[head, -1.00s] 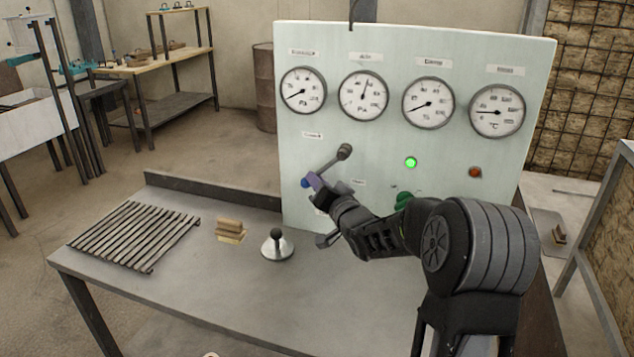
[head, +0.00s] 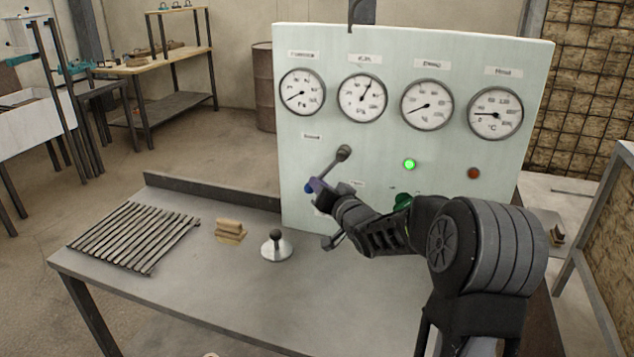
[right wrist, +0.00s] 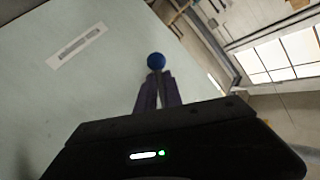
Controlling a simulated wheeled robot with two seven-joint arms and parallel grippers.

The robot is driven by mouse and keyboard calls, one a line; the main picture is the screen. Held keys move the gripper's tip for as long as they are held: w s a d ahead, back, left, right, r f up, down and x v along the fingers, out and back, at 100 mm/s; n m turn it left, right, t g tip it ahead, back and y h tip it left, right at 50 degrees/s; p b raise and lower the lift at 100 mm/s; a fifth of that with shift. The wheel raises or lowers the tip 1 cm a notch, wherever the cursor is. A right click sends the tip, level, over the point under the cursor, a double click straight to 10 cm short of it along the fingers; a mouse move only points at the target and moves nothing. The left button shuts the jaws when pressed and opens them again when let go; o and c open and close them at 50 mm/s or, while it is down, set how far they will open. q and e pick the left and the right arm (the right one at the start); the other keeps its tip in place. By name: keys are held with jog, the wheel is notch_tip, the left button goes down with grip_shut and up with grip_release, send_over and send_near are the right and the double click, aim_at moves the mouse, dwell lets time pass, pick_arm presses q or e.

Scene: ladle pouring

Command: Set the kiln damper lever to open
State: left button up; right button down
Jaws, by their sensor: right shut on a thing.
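The damper lever (head: 327,168) is a grey bar on the front of the pale green panel. It slants from a dark round end at the upper right down to a blue knob (head: 308,187) at the lower left. My right gripper (head: 318,186) is shut on the lever close to the knob. In the right wrist view the blue knob (right wrist: 156,61) shows just beyond the tips of the closed fingers. The fingers and wrist hide part of the lever's lower end. The small labels around it are too blurred to read. My left gripper is not in view.
The panel (head: 390,145) carries a row of gauges, a lit green lamp (head: 409,164) and a red lamp (head: 474,173). The front of the table is clear.

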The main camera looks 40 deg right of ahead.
jog(key=s+d+f+n+g+p, duration=0.1)
jog(key=s+d+n+g+p, duration=0.1)
jog(key=s+d+n+g, duration=0.1)
jog(key=shift+s+d+f+n+g+h+p, duration=0.2)
jog(key=shift+s+n+g+h+p, duration=0.2)
jog(key=shift+s+n+g, duration=0.5)
jog(key=shift+s+g, duration=0.1)
jog(key=shift+g, duration=0.2)
jog(key=c, duration=1.5)
grip_release()
jog(key=shift+b+v, duration=1.85)
jog(key=shift+v, duration=2.1)
